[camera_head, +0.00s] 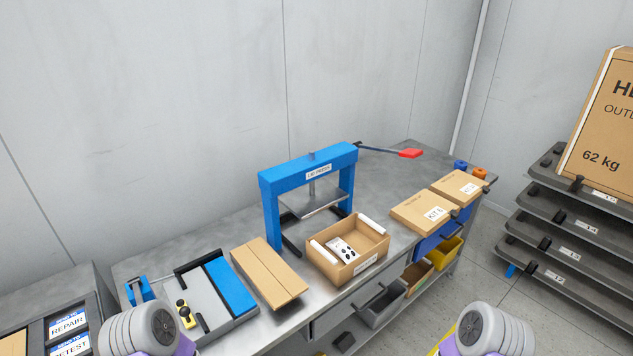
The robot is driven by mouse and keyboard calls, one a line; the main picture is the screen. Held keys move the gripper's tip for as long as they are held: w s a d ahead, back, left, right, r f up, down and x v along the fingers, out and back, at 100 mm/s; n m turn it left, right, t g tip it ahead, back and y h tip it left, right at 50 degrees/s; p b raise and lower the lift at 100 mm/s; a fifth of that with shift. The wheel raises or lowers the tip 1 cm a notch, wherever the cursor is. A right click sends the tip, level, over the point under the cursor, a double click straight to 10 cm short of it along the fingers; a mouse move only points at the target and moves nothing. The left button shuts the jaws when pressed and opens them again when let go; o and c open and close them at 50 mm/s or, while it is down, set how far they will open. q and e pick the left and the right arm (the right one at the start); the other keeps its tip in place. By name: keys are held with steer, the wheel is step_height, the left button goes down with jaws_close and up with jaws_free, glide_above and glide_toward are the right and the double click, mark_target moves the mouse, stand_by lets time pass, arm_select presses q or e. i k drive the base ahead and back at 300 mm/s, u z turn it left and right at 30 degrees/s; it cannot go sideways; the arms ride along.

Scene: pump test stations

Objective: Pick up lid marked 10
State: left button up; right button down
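A flat brown cardboard lid (268,273) lies on the grey workbench, left of an open cardboard box (372,259). No mark 10 can be read on it, so I cannot tell if it is the lid named. The open box holds white rolls and a white sheet with dark parts; its front label is too small to read. Grey and purple parts of both my arms show at the bottom edge, left and right. Neither gripper's fingers are in view.
A blue lid press (311,171) stands behind the box, its red-tipped lever reaching right. A grey tray (222,342) with a blue block lies left of the lid. Two closed boxes (424,211) (460,188) sit right. A rack (565,247) carries a large carton (601,140).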

mark_target(460, 188)
steer(key=z, duration=0.3)
steer(key=k, duration=0.4)
steer(key=z, duration=1.1)
steer(key=i, duration=1.25)
steer(key=u, duration=0.7)
